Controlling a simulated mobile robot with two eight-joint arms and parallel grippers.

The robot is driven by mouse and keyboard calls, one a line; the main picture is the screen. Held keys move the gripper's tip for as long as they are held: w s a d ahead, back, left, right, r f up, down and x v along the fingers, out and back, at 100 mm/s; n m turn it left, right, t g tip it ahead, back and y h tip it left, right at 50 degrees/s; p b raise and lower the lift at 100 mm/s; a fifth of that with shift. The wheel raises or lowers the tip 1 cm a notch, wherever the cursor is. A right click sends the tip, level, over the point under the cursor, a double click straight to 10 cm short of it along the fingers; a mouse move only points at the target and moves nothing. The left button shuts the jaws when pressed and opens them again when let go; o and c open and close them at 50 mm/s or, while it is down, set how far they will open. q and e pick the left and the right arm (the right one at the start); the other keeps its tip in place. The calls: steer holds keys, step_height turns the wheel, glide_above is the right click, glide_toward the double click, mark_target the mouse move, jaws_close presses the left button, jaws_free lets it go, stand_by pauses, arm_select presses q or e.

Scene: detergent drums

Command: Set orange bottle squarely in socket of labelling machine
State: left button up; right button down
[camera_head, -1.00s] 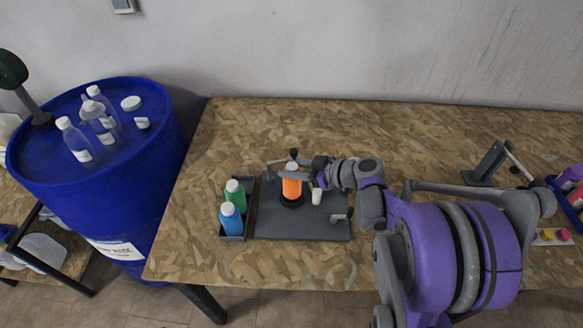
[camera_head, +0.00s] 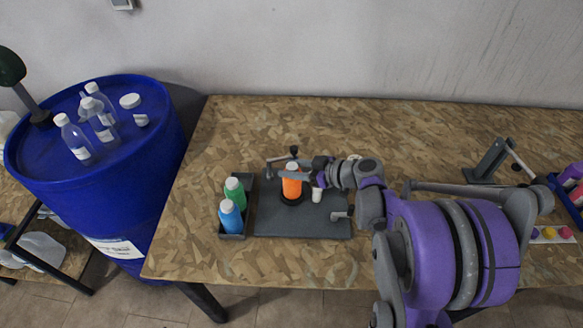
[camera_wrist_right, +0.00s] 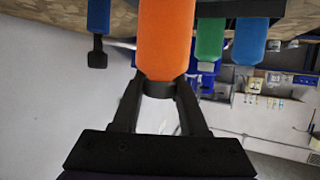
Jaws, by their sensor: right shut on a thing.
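The orange bottle (camera_head: 291,187) stands upright at the black ring-shaped socket (camera_head: 291,199) on the grey plate of the labelling machine (camera_head: 300,222). My right gripper (camera_head: 307,177) reaches in from the right and is shut on the bottle near its upper part. In the right wrist view the orange bottle (camera_wrist_right: 165,38) fills the upper middle, with its narrow end between the two dark fingers (camera_wrist_right: 160,88). Whether the bottle's base sits fully down in the socket cannot be told. My left gripper does not show.
A dark tray (camera_head: 250,229) left of the plate holds a green bottle (camera_head: 234,190) and a blue bottle (camera_head: 230,217). A small white cup-like item (camera_head: 317,194) stands right of the socket. Clear bottles stand on the blue drum (camera_head: 100,190). The table behind is clear.

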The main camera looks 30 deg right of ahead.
steer(key=shift+f, duration=0.45)
steer(key=shift+c, duration=1.8)
jaws_free()
steer(key=v, duration=1.1)
steer(key=shift+w, duration=0.1)
